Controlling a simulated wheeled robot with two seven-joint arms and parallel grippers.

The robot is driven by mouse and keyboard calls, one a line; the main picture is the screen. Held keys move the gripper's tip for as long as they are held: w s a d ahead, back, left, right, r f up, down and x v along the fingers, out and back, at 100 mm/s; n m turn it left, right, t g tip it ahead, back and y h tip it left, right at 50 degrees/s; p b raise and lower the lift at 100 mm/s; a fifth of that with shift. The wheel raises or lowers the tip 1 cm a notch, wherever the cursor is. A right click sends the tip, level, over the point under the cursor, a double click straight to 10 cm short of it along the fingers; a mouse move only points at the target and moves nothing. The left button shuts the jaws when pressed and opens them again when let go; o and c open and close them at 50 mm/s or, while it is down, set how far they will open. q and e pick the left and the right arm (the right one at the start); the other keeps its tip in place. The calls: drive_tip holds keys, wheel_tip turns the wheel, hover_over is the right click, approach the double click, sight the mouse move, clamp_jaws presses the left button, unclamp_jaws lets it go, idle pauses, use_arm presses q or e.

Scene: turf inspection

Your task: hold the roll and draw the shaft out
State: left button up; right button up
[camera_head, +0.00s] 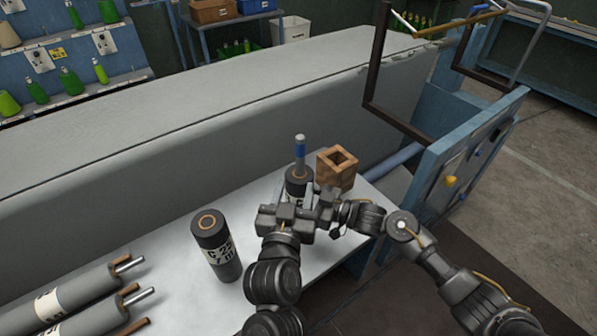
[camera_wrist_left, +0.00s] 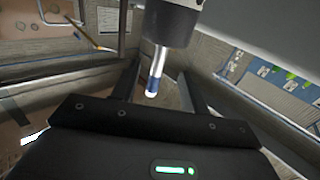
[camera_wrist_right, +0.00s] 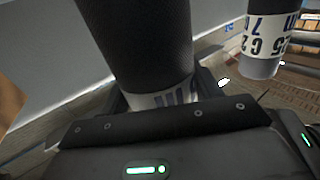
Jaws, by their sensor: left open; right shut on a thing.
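The dark roll (camera_head: 297,181) stands upright on the pale bench, and a metal shaft (camera_head: 300,150) with a blue band sticks up from its top. My right gripper (camera_wrist_right: 160,92) is shut on this roll, at its white label band. My left gripper (camera_head: 293,195) is open, close in front of the roll. In the left wrist view the shaft (camera_wrist_left: 154,75) appears between the spread fingers, below the roll's dark end (camera_wrist_left: 170,22); I cannot tell whether they touch it. The lower roll is hidden by my grippers in the head view.
A wooden block with a square hole (camera_head: 337,168) stands right of the roll. Another upright labelled roll (camera_head: 215,245) stands to the left. Two rolls with shafts (camera_head: 75,300) lie at the bench's lower left. A long grey machine body (camera_head: 200,150) runs behind.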

sight(300, 169)
use_arm(q)
drive_tip(key=s, duration=0.4)
drive_tip(key=shift+a, duration=0.35)
drive_tip(key=shift+c, duration=0.4)
drive_tip(key=shift+w, duration=0.1)
drive_tip(key=w, duration=0.4)
drive_tip(key=w+d, duration=0.1)
drive_tip(key=w, duration=0.2)
drive_tip(key=w+d, duration=0.1)
drive_tip(key=w, duration=0.3)
drive_tip(key=shift+w, duration=0.35)
clamp_jaws()
drive_tip(key=shift+o, duration=0.4)
unclamp_jaws()
